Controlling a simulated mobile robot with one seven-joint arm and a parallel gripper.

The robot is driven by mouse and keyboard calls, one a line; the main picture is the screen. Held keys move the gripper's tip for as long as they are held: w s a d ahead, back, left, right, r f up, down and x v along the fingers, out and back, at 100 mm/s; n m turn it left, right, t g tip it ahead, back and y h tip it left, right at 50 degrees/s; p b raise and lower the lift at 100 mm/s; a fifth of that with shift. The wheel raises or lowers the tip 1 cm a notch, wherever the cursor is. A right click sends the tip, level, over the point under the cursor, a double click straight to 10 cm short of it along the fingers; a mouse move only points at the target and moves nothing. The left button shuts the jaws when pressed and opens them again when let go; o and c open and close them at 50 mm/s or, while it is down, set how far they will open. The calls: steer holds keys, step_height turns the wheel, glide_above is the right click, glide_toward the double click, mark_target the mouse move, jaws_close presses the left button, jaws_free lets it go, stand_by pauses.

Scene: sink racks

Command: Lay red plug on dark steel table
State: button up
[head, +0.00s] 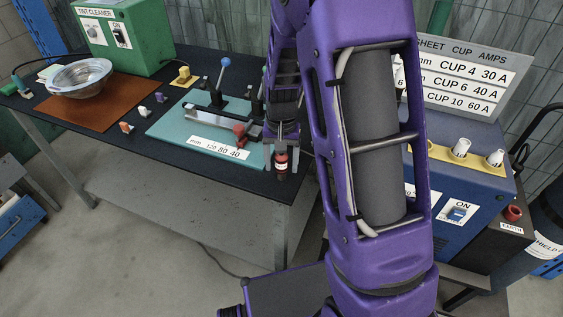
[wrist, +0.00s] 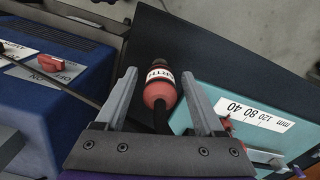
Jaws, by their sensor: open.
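The red plug (wrist: 160,90) has a white EARTH label and a dark tip. In the wrist view it sits between my gripper's (wrist: 159,74) two fingers, with visible gaps on both sides. The fingers are open. In the head view the red plug (head: 281,163) shows below my gripper (head: 283,138), over the right end of the dark steel table (head: 240,178) near its front edge. I cannot tell whether it touches the tabletop. The dark table also shows in the wrist view (wrist: 225,55).
A teal mat (head: 165,128) with a clamp tool and number label lies left of the plug. A blue machine (head: 470,185) stands to the right, with a red socket (head: 513,213) near its side. A metal bowl (head: 80,78) on a brown mat and a green box (head: 130,35) stand far left.

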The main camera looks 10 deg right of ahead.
step_height(320, 180, up, 12)
steer(key=shift+r+p, duration=0.1)
steer(key=shift+p, duration=0.3)
steer(key=shift+w, duration=0.1)
